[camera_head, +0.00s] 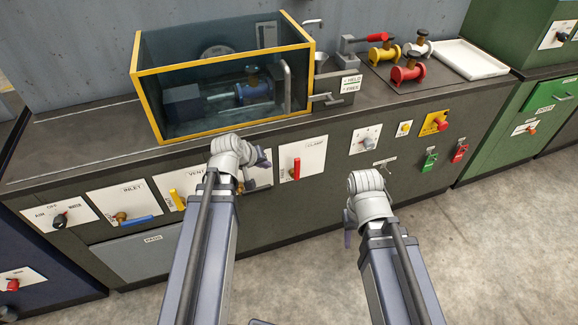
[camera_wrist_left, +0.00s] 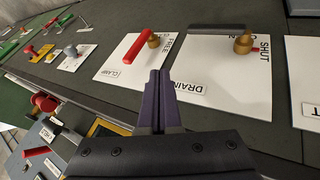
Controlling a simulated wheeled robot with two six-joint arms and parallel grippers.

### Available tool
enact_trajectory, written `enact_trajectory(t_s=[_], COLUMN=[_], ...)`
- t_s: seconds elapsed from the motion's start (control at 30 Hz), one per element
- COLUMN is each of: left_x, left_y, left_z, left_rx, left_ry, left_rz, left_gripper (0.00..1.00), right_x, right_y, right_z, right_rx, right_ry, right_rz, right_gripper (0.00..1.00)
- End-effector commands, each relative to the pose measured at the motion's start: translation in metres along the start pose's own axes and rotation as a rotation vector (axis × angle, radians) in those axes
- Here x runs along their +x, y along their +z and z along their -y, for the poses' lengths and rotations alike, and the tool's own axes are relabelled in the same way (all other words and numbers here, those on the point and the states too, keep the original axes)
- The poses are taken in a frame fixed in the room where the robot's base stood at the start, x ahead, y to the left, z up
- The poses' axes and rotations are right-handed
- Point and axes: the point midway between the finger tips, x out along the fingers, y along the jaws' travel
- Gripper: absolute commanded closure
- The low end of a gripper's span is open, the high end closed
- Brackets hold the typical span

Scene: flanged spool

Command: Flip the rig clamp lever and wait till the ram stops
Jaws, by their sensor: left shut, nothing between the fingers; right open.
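The clamp lever (camera_head: 297,168) is a red handle on a white panel labelled CLAMP, standing upright in the head view. In the left wrist view the red lever (camera_wrist_left: 137,48) runs from a brass hub by the word FREE. My left gripper (camera_head: 266,158) is just left of the clamp panel; its purple fingers (camera_wrist_left: 160,76) are shut and empty, apart from the lever. A blue flanged spool (camera_head: 254,92) lies inside the yellow-framed tank (camera_head: 222,57), with a pale rod on its left. My right gripper (camera_head: 348,235) is low in front of the cabinet, its fingers mostly hidden.
The dark-lever drain panel (camera_wrist_left: 210,80) is beside the clamp panel. Inlet (camera_head: 125,201) and vent panels are farther left. Red, yellow and white spools stand on a dark mat (camera_head: 378,70), near a white tray (camera_head: 470,58). Floor ahead is clear.

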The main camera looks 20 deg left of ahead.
Motion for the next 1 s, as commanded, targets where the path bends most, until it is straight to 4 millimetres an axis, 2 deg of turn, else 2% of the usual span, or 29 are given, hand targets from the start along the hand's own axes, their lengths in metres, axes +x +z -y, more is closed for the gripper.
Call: enact_trajectory(t_s=[0.17, 0.27, 0.83, 1.0], left_x=[0.003, 0.012, 0.107, 0.112], left_y=[0.001, 0.001, 0.002, 0.0], left_z=[0.0, 0.001, 0.002, -0.022], left_rx=[0.002, 0.003, 0.004, 0.004], left_ry=[-0.001, -0.001, -0.001, 0.0], left_rz=[0.001, 0.001, 0.002, 0.003], left_gripper=[1.0, 1.0, 1.0, 1.0], right_x=[0.002, 0.01, 0.086, 0.079], right_y=[0.0, -0.001, -0.005, -0.005], right_z=[0.0, 0.001, 0.008, 0.008], right_rx=[0.0, 0.0, 0.0, 0.0], right_ry=[0.0, 0.0, 0.0, 0.0], right_rz=[0.0, 0.0, 0.0, 0.0], right_gripper=[0.5, 0.5, 0.5, 0.5])
